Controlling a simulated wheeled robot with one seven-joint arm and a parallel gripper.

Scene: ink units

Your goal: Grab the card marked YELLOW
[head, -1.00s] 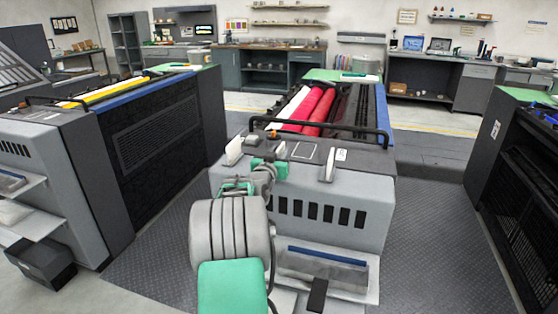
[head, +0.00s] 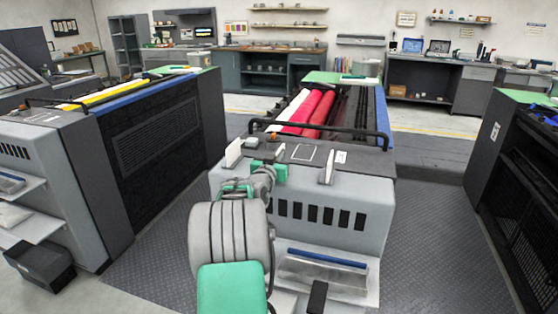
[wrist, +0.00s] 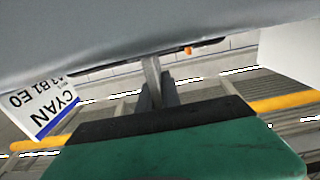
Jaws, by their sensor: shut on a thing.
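My gripper (head: 270,174) is over the near end of the middle press, partly hidden behind my own arm. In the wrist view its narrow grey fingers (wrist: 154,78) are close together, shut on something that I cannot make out. A white card marked CYAN (wrist: 45,103), with a blue stripe, shows upside down and tilted at the left of the wrist view, apart from the fingers. A broad plain grey surface (wrist: 110,30) fills the top of that view. I can read no card marked YELLOW in any view.
The middle press (head: 350,193) has red rollers (head: 318,112) and a black rail (head: 370,138) behind my gripper. White upright pieces stand to the left (head: 233,152) and right (head: 328,166) on its top. Another press (head: 150,140) is at left; patterned floor (head: 425,220) is clear at right.

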